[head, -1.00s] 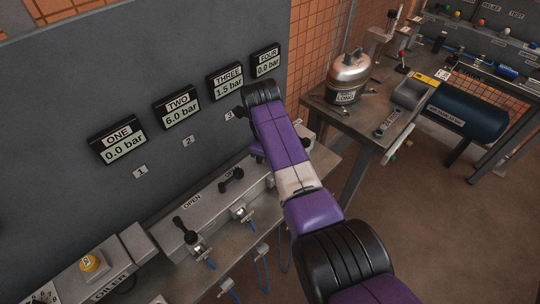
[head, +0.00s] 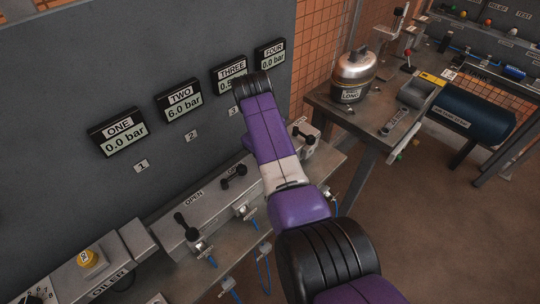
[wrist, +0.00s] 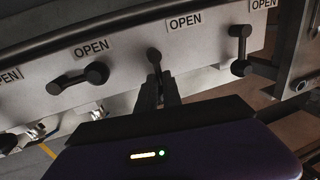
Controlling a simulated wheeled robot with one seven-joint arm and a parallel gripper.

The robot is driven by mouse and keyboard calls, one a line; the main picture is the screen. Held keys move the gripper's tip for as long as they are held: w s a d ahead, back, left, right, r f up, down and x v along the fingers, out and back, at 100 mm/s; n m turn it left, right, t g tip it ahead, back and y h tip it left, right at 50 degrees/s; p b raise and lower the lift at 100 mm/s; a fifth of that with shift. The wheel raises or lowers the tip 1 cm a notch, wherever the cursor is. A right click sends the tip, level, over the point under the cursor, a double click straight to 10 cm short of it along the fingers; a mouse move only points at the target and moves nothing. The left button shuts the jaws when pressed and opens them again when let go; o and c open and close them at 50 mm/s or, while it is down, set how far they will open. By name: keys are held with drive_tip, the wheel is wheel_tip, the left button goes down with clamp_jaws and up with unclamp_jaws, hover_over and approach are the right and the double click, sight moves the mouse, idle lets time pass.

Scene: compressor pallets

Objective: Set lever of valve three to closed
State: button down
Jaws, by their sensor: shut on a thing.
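In the wrist view, my gripper (wrist: 160,92) is shut on the dark lever of valve three (wrist: 154,57), just below an OPEN label. The lever's round hub shows above the fingers, and its handle is mostly hidden between them. In the head view, my purple arm hides this lever and the gripper. The display marked THREE (head: 230,75) starts with 0, its later digits partly covered by my arm.
Lever two (wrist: 75,80) is to the left in the wrist view, lying nearly sideways. Lever four (wrist: 240,48) is to the right, pointing down. Lever one (head: 186,226) stands at the front left. A metal tank (head: 354,70) sits on the table beyond.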

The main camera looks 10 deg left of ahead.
drive_tip(key=shift+s+d, duration=0.1)
drive_tip(key=shift+d, duration=0.1)
drive_tip(key=c, duration=1.5)
unclamp_jaws()
drive_tip(key=shift+a, duration=0.1)
drive_tip(key=shift+a+r, duration=0.1)
drive_tip(key=shift+r, duration=0.25)
wheel_tip(320, 180, up, 7)
drive_tip(key=s, duration=0.1)
drive_tip(key=shift+a+b, duration=0.3)
drive_tip(key=shift+b, duration=0.1)
drive_tip(key=shift+s, duration=0.1)
